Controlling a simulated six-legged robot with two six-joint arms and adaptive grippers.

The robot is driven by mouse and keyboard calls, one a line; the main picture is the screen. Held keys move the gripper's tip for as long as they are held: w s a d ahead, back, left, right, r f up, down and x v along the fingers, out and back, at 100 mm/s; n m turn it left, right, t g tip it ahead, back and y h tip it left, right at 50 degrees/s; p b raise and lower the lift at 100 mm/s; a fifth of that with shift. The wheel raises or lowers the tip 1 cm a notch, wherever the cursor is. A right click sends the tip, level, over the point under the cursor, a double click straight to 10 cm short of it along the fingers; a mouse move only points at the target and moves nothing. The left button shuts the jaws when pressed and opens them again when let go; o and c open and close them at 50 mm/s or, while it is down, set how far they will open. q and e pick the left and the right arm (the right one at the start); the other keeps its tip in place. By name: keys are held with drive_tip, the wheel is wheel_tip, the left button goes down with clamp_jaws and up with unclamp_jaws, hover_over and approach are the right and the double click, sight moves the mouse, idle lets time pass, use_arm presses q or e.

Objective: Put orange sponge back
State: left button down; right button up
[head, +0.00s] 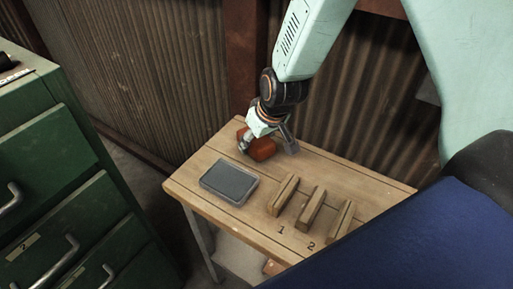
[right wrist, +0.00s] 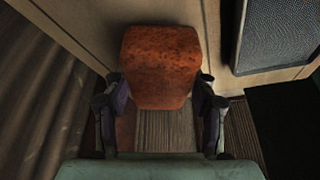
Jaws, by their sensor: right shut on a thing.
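The orange sponge (head: 260,148) is at the far left corner of the wooden table (head: 185,187), behind the grey pad. My right gripper (head: 267,145) reaches down over it from above. In the right wrist view the sponge (right wrist: 160,68) fills the space ahead of the gripper (right wrist: 160,105), with a finger at each side of its lower end. The right gripper is shut on the sponge. I cannot tell whether the sponge touches the table. My left gripper is not in view.
A dark grey pad in a light frame (head: 230,183) lies in front of the sponge. Wooden blocks (head: 312,209) stand to the right, by painted numbers. A green drawer cabinet (head: 60,170) is at the left. A corrugated wall (head: 150,75) is behind the table.

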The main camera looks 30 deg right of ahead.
drive_tip(key=shift+a+f, duration=0.1)
drive_tip(key=shift+f, duration=0.55)
drive_tip(key=shift+s+d, duration=0.15)
drive_tip(key=shift+d, duration=0.25)
drive_tip(key=shift+a+f+b, duration=0.1)
drive_tip(key=shift+a+b, duration=0.1)
drive_tip(key=shift+b, duration=0.1)
drive_tip(key=o, duration=0.8)
drive_tip(key=shift+a, duration=0.1)
drive_tip(key=o, duration=0.3)
drive_tip(key=shift+d, duration=0.25)
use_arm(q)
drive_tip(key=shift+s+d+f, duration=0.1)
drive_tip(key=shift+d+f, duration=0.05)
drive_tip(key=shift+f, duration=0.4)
use_arm(e)
drive_tip(key=shift+a, duration=0.2)
drive_tip(key=shift+r+p, duration=0.35)
drive_tip(key=shift+p, duration=0.05)
use_arm(q)
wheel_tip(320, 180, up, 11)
drive_tip(key=p, duration=1)
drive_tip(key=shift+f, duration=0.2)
use_arm(e)
drive_tip(key=v, duration=1.1)
drive_tip(key=shift+d+r, duration=0.15)
drive_tip(key=shift+r, duration=0.2)
